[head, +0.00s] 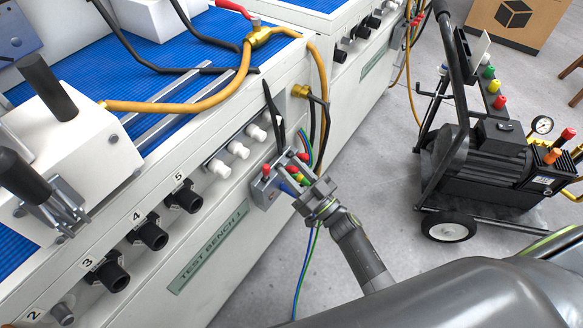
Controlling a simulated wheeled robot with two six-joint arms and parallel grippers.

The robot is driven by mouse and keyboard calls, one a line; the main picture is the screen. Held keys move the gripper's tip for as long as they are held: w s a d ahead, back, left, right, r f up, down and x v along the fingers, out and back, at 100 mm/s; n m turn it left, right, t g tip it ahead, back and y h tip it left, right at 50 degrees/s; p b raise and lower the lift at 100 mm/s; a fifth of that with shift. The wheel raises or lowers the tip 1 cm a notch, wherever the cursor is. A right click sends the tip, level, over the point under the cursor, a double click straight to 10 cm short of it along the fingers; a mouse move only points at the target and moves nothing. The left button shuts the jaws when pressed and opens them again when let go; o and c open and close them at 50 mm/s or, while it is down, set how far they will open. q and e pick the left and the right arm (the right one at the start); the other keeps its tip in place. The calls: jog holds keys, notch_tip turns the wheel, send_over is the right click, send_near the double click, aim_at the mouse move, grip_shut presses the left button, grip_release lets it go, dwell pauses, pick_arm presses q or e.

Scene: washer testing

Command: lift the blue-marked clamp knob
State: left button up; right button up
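My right gripper (292,178) reaches in from the lower right to the front face of the white test bench (232,200). Its fingers are in front of a small grey box with red, green, yellow and blue parts; these overlap, so I cannot tell whether it is open or shut, or whether it touches anything. My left gripper is not in view.
Black fittings (152,236) and white fittings (238,149) line the bench front. Black-handled clamps (47,86) stand at left. Yellow hose (160,106) crosses the blue top. A wheeled pump cart (478,168) stands right; blue and green wires hang beside my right gripper.

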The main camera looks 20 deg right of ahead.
jog(key=shift+w+a+r, duration=0.15)
jog(key=shift+w, duration=0.2)
jog(key=shift+c, duration=0.3)
grip_shut()
